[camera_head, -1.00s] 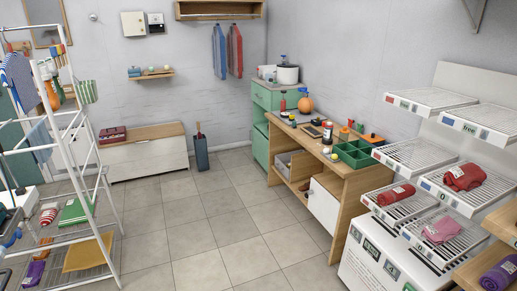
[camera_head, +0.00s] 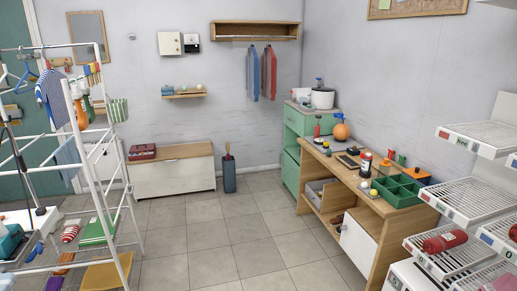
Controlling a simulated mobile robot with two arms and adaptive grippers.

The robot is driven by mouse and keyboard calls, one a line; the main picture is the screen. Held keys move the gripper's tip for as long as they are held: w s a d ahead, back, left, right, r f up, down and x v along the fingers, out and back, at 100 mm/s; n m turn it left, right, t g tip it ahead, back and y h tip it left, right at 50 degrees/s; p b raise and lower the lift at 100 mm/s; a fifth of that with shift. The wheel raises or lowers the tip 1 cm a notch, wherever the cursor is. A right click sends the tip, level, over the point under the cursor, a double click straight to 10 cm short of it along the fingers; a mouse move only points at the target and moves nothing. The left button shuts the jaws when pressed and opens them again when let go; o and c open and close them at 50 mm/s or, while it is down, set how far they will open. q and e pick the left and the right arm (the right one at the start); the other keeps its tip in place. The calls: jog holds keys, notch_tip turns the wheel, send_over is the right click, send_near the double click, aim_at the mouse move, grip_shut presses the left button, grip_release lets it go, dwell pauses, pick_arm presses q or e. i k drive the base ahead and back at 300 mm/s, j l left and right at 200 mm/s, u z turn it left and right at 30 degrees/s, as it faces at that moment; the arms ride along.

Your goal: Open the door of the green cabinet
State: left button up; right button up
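The green cabinet (camera_head: 291,159) stands in the far right corner, against the back wall, behind the wooden workbench. It is pale green with a light top, an upper drawer front and a lower door (camera_head: 290,174). I see its front at a steep angle, and the workbench hides part of its right side. The door looks closed or nearly so; I cannot tell exactly. Neither of my grippers shows in the view.
The wooden workbench (camera_head: 353,181) stands in front of the cabinet on the right, with wire shelves (camera_head: 468,200) nearer. A white drying rack (camera_head: 97,197) stands at left. A low chest (camera_head: 173,175) and a dark bin (camera_head: 229,176) stand along the back wall. The tiled floor (camera_head: 230,235) between is clear.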

aim_at(290, 170)
jog(key=i, duration=4.1)
jog(key=i+z, duration=0.1)
jog(key=i, duration=0.65)
jog(key=i+j+z, duration=0.1)
jog(key=i, duration=0.65)
